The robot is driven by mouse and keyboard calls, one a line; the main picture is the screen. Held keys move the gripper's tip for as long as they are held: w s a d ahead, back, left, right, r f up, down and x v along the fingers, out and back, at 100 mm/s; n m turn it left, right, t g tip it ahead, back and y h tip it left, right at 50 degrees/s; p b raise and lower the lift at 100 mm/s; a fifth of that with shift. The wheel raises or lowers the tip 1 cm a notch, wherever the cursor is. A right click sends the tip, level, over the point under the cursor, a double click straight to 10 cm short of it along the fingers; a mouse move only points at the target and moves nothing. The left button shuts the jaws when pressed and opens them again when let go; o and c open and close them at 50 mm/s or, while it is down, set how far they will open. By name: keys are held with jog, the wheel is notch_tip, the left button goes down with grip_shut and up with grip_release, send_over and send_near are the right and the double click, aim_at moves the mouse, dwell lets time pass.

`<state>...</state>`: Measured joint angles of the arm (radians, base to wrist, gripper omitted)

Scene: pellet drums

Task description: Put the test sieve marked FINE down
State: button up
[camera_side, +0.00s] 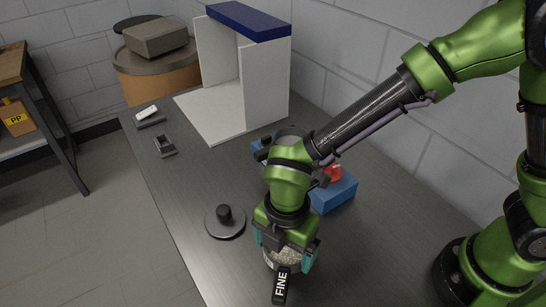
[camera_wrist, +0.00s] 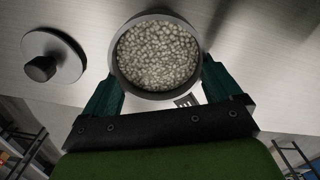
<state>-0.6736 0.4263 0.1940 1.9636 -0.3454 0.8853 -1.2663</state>
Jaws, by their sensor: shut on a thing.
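The test sieve (camera_side: 270,263) is a grey round pan full of pale pellets, with a black handle marked FINE (camera_side: 281,286) pointing toward the viewer in the side view. My gripper (camera_side: 287,256) points down at the near part of the bench and is shut on the sieve, with teal fingers on both sides of it. In the wrist view the sieve (camera_wrist: 115,62) sits between the fingers, its round mouth and pellets (camera_wrist: 158,54) facing the camera. Whether its base touches the bench cannot be told, as my gripper hides part of it.
A round grey lid with a black knob (camera_side: 224,221) lies left of the sieve on the bench (camera_side: 190,190). A blue box with a red top (camera_side: 335,193) is behind my gripper. A white booth with a blue top (camera_side: 250,20) and small devices (camera_side: 165,147) stand farther back.

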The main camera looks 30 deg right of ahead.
aim_at(279, 256)
jog(key=shift+w+a, duration=0.25)
jog(key=shift+a, duration=0.05)
jog(key=shift+f, duration=1.8)
jog(key=shift+f, duration=0.1)
jog(key=o, duration=0.8)
